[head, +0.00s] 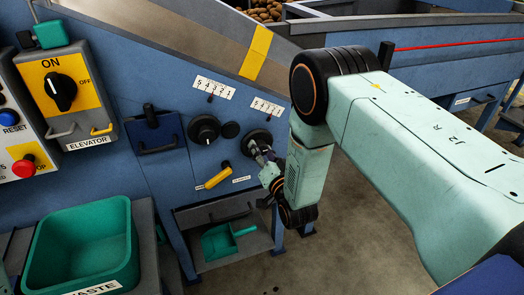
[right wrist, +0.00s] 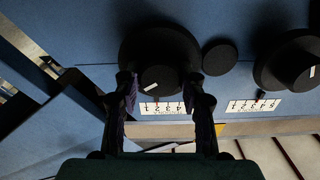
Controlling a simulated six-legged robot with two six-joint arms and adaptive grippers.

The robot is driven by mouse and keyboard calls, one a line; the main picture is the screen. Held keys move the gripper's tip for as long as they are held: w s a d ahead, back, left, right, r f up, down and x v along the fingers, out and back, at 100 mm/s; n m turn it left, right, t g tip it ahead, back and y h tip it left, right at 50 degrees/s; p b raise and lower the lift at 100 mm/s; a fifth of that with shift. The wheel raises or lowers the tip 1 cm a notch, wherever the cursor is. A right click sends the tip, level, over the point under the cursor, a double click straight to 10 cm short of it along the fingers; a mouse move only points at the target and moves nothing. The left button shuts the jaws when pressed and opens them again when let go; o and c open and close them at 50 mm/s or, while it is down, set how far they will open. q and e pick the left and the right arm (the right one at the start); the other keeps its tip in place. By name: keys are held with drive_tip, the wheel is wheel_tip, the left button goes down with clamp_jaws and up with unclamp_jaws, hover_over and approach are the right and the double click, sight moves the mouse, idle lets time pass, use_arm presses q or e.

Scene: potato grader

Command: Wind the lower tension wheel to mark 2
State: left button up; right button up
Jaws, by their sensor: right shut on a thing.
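Two black tension wheels sit on the blue panel: a left one (head: 204,130) and a right one (head: 258,140), each below a white number scale. Their name labels are too small to read, so I cannot tell which is the lower one. My right gripper (head: 266,160) is shut on the right wheel's hub. In the right wrist view, upside down, my right gripper's fingers (right wrist: 160,95) stand on either side of this hub (right wrist: 162,78), which bears a short white line. Its scale (right wrist: 166,108) lies partly behind the fingers; I cannot read its pointer's mark. My left gripper is out of view.
A plain black disc (head: 230,130) lies between the wheels. A yellow handle (head: 217,178) is below them, and a green scoop (head: 226,240) rests in the recess beneath. The elevator switch box (head: 63,95) and green waste bin (head: 85,245) are at left.

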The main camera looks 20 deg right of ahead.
drive_tip(key=shift+r, duration=0.1)
drive_tip(key=o, duration=1.1)
drive_tip(key=shift+o, duration=0.2)
drive_tip(key=s, duration=1.2)
